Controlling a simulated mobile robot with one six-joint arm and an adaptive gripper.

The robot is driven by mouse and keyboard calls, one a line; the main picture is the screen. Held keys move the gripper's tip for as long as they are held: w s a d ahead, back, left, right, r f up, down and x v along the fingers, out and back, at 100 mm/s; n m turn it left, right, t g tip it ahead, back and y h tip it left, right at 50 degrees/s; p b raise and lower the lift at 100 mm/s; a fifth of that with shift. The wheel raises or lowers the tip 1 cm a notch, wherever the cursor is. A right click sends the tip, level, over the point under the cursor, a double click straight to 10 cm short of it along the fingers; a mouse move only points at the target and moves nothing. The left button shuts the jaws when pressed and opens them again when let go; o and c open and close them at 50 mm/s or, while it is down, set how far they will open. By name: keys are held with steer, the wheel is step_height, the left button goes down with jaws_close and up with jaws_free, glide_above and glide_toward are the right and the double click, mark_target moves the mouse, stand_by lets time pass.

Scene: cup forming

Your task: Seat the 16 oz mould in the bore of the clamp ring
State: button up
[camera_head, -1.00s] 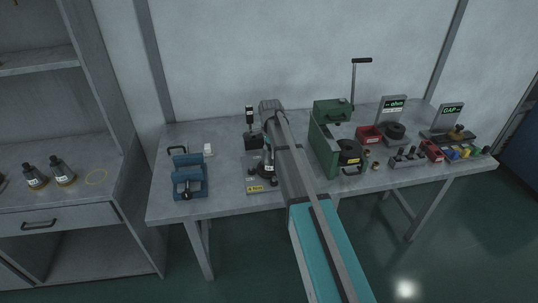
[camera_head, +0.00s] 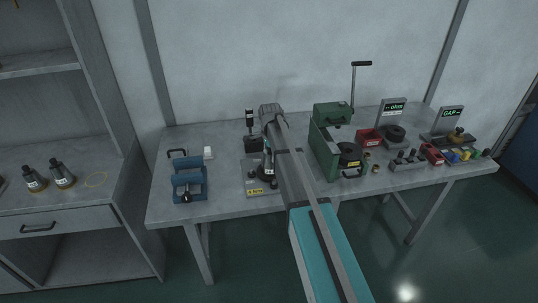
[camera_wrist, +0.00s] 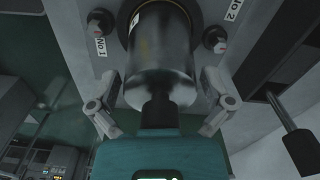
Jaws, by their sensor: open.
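The 16 oz mould (camera_wrist: 163,55) is a dark grey metal cylinder with a narrower black stem, seen in the wrist view. Its far end meets the bore of the clamp ring (camera_wrist: 116,55), a grey plate labelled No 1 and No 2, with a brass-coloured rim partly showing. How deep it sits I cannot tell. My gripper (camera_wrist: 160,88) is open, its fingers apart on either side of the mould, with gaps visible beside the stem. In the head view the clamp ring station (camera_head: 256,190) stands on the bench, and my arm hides much of it.
Knobs (camera_wrist: 98,20) flank the bore. A blue fixture (camera_head: 190,190) stands left on the bench, a green press (camera_head: 325,145) right of my arm. Red bins (camera_head: 369,137) and gauges are further right. Two dark moulds (camera_head: 62,174) stand on the left shelf beside an empty yellow ring.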

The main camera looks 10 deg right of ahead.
steer(key=shift+r, duration=0.15)
step_height(320, 180, up, 12)
steer(key=p, duration=1.2)
stand_by(0.7)
steer(key=s+n, duration=1.5)
steer(key=s, duration=1.4)
steer(key=shift+a+n, duration=0.15)
steer(key=shift+n, duration=0.25)
